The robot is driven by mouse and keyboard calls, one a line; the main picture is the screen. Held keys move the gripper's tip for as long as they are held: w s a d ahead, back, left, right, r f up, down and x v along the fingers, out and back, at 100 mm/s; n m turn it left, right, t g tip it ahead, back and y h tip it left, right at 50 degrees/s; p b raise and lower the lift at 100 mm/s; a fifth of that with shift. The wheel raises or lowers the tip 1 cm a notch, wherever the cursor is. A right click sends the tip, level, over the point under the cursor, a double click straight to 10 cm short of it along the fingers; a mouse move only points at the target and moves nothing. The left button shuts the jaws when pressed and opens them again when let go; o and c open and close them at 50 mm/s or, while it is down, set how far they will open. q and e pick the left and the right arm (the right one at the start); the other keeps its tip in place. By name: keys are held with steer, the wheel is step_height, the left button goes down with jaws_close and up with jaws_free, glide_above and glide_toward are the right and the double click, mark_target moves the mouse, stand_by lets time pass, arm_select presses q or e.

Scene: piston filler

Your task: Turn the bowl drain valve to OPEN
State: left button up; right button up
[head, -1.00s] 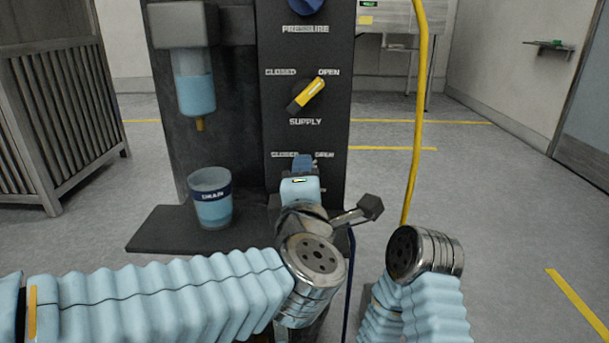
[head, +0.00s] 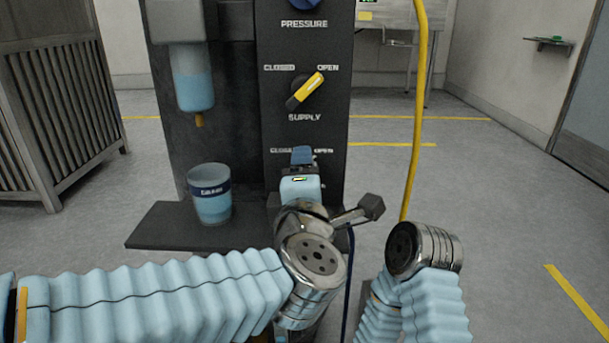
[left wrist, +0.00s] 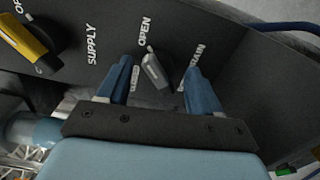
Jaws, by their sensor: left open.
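The drain valve handle (left wrist: 157,72) is a grey bar knob on the black panel, in the left wrist view. It lies slanted, its upper end near the OPEN label; I cannot tell which end is the pointer. My left gripper (left wrist: 160,88) is open, with one blue finger on each side of the handle. I cannot tell whether either finger touches it. In the head view my left gripper (head: 302,156) is in front of the panel between the drain's CLOSED and OPEN labels and hides the handle. My right arm's metal wrist shows at lower right, but no right fingers are visible.
The yellow supply knob (head: 307,90) above points toward OPEN. A cup (head: 210,193) with blue liquid stands on the base shelf (head: 160,229) to the left, under the nozzle (head: 199,120). A yellow hose (head: 415,120) hangs right of the panel. Open floor lies further right.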

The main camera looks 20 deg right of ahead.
arm_select(q)
steer(key=b+v, duration=0.1)
steer(key=v, duration=1.2)
